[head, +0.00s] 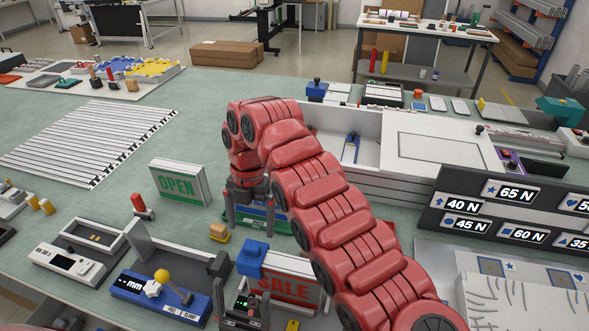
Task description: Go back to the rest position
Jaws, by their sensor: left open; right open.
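My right arm (320,200) is red and segmented and crosses the view from the lower right. Its gripper (252,215) points down at mid-table, with grey fingers spread apart. A low green-and-blue lettered frame (262,224) shows behind and below the fingers, partly hidden; I cannot tell whether they touch. The green OPEN frame (179,181) stands upright to the left.
A blue "mm" gauge (160,297) and a white device (68,265) lie at the lower left. A slatted panel (90,140) lies at the left. Force labels (500,218) and a white box (440,148) stand at the right. Green table (205,120) is clear behind the OPEN frame.

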